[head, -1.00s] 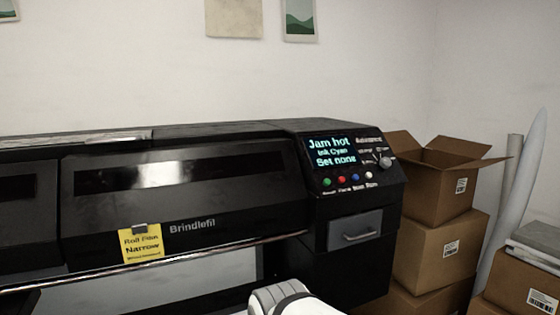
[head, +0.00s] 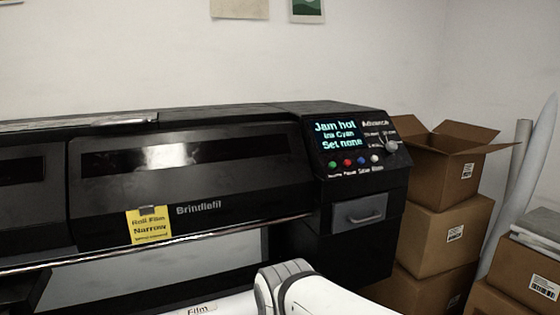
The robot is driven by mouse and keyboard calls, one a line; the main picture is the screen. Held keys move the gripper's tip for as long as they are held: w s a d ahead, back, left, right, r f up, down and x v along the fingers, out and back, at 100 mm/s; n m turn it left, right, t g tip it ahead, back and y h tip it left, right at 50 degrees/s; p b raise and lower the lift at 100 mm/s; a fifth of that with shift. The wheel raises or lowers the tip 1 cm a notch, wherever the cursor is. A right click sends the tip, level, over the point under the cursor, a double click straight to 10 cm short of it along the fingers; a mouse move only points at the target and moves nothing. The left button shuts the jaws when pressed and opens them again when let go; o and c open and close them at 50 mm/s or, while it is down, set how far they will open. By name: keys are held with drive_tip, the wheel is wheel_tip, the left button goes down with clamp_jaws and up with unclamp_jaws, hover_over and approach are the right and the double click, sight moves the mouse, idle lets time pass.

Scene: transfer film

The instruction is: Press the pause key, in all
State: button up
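A black printer (head: 190,160) marked "Brindlefil" fills the left and middle of the head view. Its control panel at the right end has a screen (head: 338,137) reading "Jam hot", "Ink Cyan", "Set none". A knob (head: 391,146) marked "Advance" sits to the right. A white link of my arm shows at the bottom; my gripper is out of view.
A yellow note (head: 149,225) reading "Roll Film Narrow" hangs on the printer front. A drawer (head: 358,215) with a handle sits below the keys. Stacked cardboard boxes (head: 432,236) and leaning pale rolls (head: 520,190) stand at the right. A label reading "Film" (head: 198,310) shows at the bottom.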

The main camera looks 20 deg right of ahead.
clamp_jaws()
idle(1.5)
